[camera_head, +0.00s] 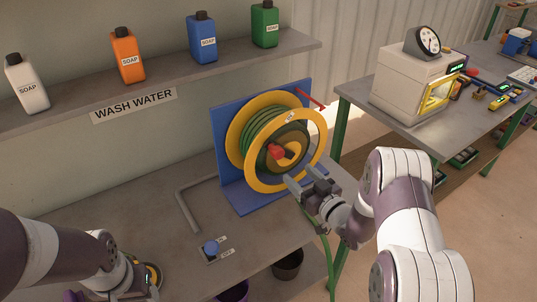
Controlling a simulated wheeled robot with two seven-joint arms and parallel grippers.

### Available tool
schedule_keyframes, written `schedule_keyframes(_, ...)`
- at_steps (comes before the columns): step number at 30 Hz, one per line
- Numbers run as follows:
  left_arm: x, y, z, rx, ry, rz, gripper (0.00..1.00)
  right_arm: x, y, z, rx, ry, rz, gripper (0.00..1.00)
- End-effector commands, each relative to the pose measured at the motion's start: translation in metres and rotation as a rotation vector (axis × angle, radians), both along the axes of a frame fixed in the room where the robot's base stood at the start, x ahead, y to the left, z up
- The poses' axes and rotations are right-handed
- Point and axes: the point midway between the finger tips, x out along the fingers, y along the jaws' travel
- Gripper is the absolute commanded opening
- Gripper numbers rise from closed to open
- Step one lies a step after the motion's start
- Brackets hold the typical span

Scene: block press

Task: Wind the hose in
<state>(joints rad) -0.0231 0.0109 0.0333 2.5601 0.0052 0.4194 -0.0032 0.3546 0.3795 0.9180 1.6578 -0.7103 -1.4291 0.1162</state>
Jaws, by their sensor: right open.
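The hose reel (309,170) is a yellow-rimmed wheel on a blue stand (221,152) on the grey table. Green hose (266,122) is coiled around its drum. A red crank knob (277,151) sticks out near the hub. A loose length of green hose (326,262) hangs below the reel past the table's front edge. My right gripper (299,186) is open, close in front of the reel's lower rim; I cannot tell whether it touches. My left arm comes in at the bottom left, and its gripper (140,297) is cut off by the frame's lower edge.
A blue knob on an on/off plate (210,249) lies left of my right gripper. A bent grey pipe (186,206) is on the table. Soap bottles (128,55) stand on the shelf above. A dark pot (288,264) sits below. A second table (363,94) holds a white machine (408,84).

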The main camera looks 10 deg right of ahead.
Motion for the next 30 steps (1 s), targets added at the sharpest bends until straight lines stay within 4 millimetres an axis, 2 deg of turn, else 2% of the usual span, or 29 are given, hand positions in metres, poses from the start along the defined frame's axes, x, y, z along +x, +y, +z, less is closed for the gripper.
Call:
schedule_keyframes(9,0.0,0.0,0.023,0.0,0.0,0.0,0.58,0.071,0.028,0.004,0.003,0.0,0.003,0.65)
schedule_keyframes(13,0.0,0.0,0.028,0.0,0.0,0.0,0.58,0.094,0.036,0.003,0.004,0.001,0.002,0.65)
schedule_keyframes(19,0.0,0.0,0.03,0.0,0.0,0.0,0.58,0.11,0.041,0.002,0.005,0.001,0.0,0.65)
schedule_keyframes(27,0.0,0.0,0.03,0.0,0.0,0.0,0.58,0.112,0.042,0.001,0.005,0.002,0.0,0.65)
schedule_keyframes(29,0.0,0.0,0.03,0.0,0.0,0.0,0.58,0.112,0.042,0.001,0.005,0.002,0.0,0.46)
schedule_keyframes(30,0.0,0.0,0.03,0.0,0.0,0.0,0.58,0.112,0.042,0.001,0.005,0.002,0.0,0.33)
